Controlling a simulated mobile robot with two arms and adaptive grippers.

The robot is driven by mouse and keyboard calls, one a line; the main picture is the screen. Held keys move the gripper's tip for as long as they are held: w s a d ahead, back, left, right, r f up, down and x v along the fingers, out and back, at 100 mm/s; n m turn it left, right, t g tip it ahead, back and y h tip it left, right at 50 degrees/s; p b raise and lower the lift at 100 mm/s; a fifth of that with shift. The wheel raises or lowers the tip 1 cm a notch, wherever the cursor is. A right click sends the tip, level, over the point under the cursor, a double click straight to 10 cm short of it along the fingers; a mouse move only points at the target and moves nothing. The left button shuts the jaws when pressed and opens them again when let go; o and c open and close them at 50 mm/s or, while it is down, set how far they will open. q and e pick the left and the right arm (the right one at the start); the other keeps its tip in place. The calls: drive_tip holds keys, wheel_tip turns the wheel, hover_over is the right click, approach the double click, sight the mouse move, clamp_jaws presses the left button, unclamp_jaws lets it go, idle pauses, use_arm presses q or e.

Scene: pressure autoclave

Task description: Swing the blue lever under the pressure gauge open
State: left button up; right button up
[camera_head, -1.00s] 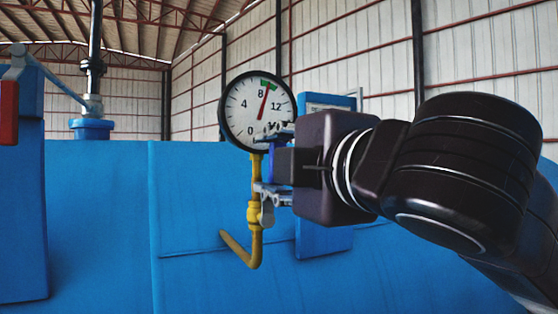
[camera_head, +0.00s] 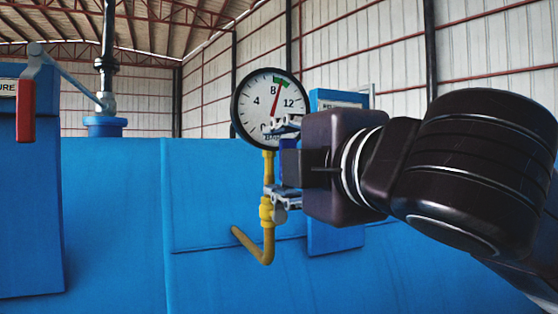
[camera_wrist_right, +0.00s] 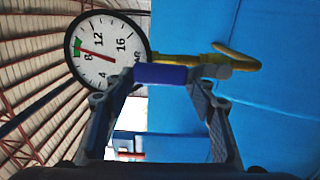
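The round pressure gauge (camera_head: 270,108) stands on a yellow pipe (camera_head: 267,225) in front of the blue vessel; its red needle points near 8. The blue lever (camera_head: 289,158) is partly hidden by my right gripper in the head view. In the right wrist view the blue lever (camera_wrist_right: 160,74) lies between the fingertips, just below the gauge. My right gripper (camera_head: 284,160) is open, with one finger above and one below the lever in the head view. It also shows in the right wrist view (camera_wrist_right: 163,82). I cannot tell whether the fingers touch the lever. My left gripper is not in view.
The blue vessel wall (camera_head: 110,225) fills the lower part of the head view. A red handle (camera_head: 25,110) on a grey arm is at the left edge. A blue panel (camera_head: 335,237) stands behind my right gripper, close to the pipe.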

drive_tip(key=shift+s, duration=0.1)
drive_tip(key=v, duration=1.1)
drive_tip(key=shift+s+d, duration=0.15)
drive_tip(key=shift+s, duration=0.2)
